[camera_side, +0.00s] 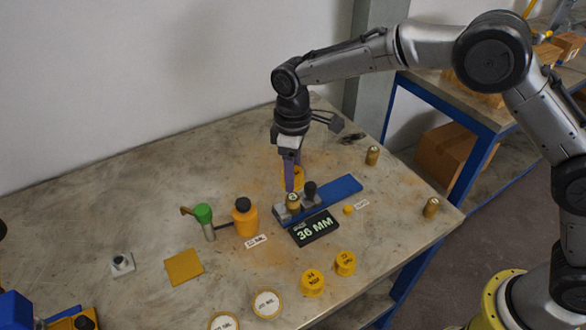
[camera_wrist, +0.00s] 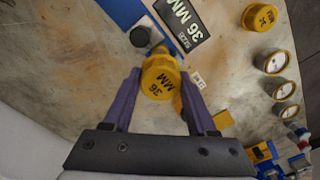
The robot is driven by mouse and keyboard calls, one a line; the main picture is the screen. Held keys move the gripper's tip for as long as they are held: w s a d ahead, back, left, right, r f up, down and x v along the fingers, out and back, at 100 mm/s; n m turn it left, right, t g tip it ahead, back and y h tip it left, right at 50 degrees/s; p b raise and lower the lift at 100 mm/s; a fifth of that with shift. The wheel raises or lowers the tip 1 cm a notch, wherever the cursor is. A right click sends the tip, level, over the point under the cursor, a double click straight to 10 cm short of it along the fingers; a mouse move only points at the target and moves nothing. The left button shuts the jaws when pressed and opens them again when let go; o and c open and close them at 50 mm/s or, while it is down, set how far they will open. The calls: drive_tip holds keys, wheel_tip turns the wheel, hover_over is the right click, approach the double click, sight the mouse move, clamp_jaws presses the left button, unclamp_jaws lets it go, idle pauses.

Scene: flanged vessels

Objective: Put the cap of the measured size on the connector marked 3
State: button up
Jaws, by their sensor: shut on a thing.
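My gripper (camera_side: 292,184) has purple fingers and points down over the far side of the gauge. It is shut on a yellow cap (camera_side: 299,177). In the wrist view the cap (camera_wrist: 160,80) sits between the fingertips and reads 36 MM. The gauge has a blue bar (camera_side: 338,190), grey jaws and a black knob. Its display (camera_side: 315,229) reads 36 MM. A brass connector (camera_side: 292,201) stands at the gauge's jaws, just below and in front of the held cap.
Two yellow caps (camera_side: 312,282) (camera_side: 345,263) and round labelled tins (camera_side: 267,303) lie at the front. An orange bottle (camera_side: 245,217) and a green-topped tool (camera_side: 204,220) stand left of the gauge. A yellow square (camera_side: 184,267) lies flat. The back left of the table is clear.

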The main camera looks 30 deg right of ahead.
sight(293, 196)
drive_tip(key=shift+f, duration=2.15)
drive_tip(key=shift+f, duration=1)
idle(0.4)
drive_tip(key=o, duration=1.4)
drive_tip(key=shift+r, duration=0.1)
